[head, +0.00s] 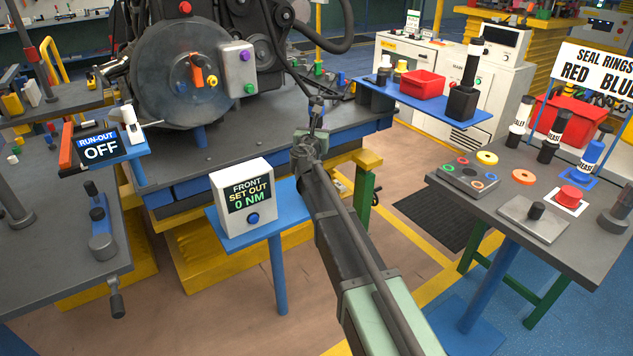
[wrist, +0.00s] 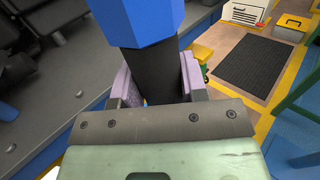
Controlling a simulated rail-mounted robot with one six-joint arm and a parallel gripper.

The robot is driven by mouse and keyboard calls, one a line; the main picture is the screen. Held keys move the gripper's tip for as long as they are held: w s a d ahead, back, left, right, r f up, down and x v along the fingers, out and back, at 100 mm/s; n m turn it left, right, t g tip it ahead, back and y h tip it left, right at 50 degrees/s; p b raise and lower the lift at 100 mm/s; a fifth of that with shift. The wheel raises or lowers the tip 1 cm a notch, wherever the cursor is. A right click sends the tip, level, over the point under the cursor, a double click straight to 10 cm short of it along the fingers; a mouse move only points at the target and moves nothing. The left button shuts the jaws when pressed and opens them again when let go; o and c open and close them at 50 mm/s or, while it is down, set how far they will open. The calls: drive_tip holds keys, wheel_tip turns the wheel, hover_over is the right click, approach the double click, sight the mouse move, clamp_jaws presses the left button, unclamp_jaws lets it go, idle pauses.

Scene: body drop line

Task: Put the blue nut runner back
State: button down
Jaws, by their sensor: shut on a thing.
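The blue nut runner shows in the wrist view as a blue faceted head (wrist: 147,22) on a black cylindrical body (wrist: 150,78). My gripper (wrist: 155,85) is shut on the black body, with one lilac jaw pad on each side. In the head view my gripper (head: 312,138) is at the front right edge of the engine bench, and a small blue and dark part of the nut runner (head: 316,107) shows just beyond it. The nut runner's lower end is hidden by my gripper in the wrist view. I cannot tell which holder belongs to it.
The large engine assembly (head: 190,70) is behind. A blue shelf (head: 430,104) holds a red bin (head: 423,84) and a black holder (head: 462,103). A grey table (head: 560,190) stands right.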

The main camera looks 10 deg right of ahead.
wheel_tip(320, 180, down, 11)
drive_tip(key=b, duration=0.9)
drive_tip(key=shift+f, duration=0.1)
drive_tip(key=shift+r, duration=0.2)
drive_tip(key=shift+f, duration=0.1)
drive_tip(key=c, duration=0.7)
unclamp_jaws()
drive_tip(key=shift+o, duration=0.2)
